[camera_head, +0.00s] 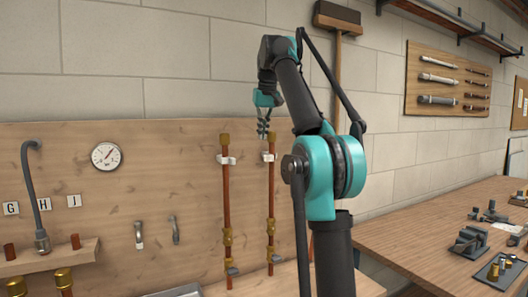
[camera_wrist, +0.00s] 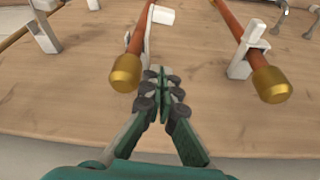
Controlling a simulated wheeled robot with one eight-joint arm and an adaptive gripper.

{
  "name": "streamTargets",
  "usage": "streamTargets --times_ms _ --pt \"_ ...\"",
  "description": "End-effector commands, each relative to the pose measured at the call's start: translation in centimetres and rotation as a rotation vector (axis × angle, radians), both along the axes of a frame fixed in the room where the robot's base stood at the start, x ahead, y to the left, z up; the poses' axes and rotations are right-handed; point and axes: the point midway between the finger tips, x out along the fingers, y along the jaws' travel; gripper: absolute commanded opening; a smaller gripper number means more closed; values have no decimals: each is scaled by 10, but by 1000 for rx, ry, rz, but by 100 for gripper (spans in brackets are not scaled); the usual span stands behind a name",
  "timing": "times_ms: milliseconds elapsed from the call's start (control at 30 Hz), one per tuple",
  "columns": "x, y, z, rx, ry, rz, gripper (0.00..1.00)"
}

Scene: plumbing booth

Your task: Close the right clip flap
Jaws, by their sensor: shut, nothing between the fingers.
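Two upright copper pipes with brass caps stand against the wooden board. The right pipe (camera_head: 271,190) has a small white right clip (camera_head: 268,157) near its top. In the wrist view this clip (camera_wrist: 161,15) shows beside the pipe at picture left, with a thin white strip, apparently its flap (camera_wrist: 149,36), along the pipe. How far the flap stands open is unclear. The left clip (camera_head: 227,160) is on the left pipe; in the wrist view it appears at picture right (camera_wrist: 239,70). My gripper (camera_head: 263,135) is shut and empty, above the right clip, its fingertips (camera_wrist: 164,77) beside the brass cap.
A pressure gauge (camera_head: 106,155) and two hooks (camera_head: 175,230) are on the board to the left. Another white clip (camera_wrist: 45,35) holds a pipe at the wrist view's left edge. A workbench (camera_head: 420,240) with fittings stands at right.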

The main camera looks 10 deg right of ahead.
Motion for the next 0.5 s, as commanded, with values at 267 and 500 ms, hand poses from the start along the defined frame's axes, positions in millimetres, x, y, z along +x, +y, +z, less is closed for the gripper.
streamTargets --times_ms 267,500 --pt "14 2 -41 0 0 0 0" --pt "9 1 -64 0 0 0 0"
